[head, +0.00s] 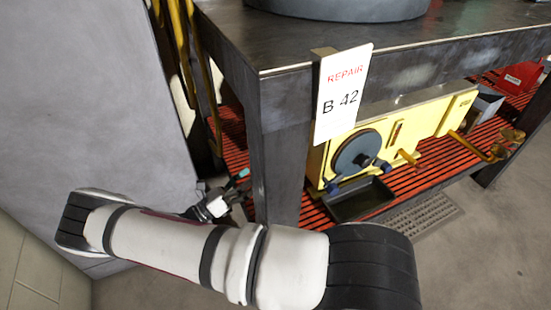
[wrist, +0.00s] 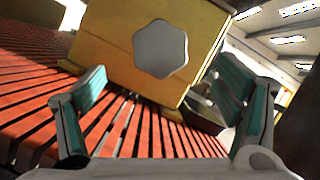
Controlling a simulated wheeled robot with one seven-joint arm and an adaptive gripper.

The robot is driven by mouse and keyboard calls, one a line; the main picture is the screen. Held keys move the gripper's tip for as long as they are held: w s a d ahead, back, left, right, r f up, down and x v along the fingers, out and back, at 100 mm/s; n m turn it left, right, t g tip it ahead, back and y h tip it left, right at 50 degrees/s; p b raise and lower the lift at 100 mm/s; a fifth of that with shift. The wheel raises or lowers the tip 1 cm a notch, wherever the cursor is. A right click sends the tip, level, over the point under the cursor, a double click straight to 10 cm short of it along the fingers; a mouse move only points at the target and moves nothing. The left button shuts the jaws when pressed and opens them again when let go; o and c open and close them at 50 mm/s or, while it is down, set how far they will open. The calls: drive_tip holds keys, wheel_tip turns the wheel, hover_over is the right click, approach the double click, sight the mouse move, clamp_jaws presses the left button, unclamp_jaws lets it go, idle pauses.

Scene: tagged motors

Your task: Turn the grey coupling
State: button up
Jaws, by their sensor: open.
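The grey coupling (wrist: 160,48) is a lobed, roughly six-sided knob on the end face of a yellow motor housing (wrist: 108,40). It shows in the wrist view, above the middle between my fingers. My gripper (wrist: 165,90) is open, its two teal-padded fingers spread wide to either side, with nothing between them. The fingertips look apart from the coupling. In the head view my gripper (head: 241,176) is low, left of the table leg, and partly hidden. The yellow housing (head: 430,120) lies on the shelf there; I cannot see the coupling in that view.
A dark table leg (head: 283,165) stands between my gripper and the housing in the head view. A "REPAIR B 42" tag (head: 342,95) hangs at the table corner. The red slatted shelf (head: 460,150) holds a black tray (head: 360,200). A grey panel (head: 90,90) stands left.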

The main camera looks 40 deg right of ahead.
drive_tip(key=b+x, duration=0.1)
drive_tip(key=x, duration=0.9)
drive_tip(key=shift+d+b, duration=0.1)
drive_tip(key=shift+b, duration=0.3)
drive_tip(key=c, duration=1.1)
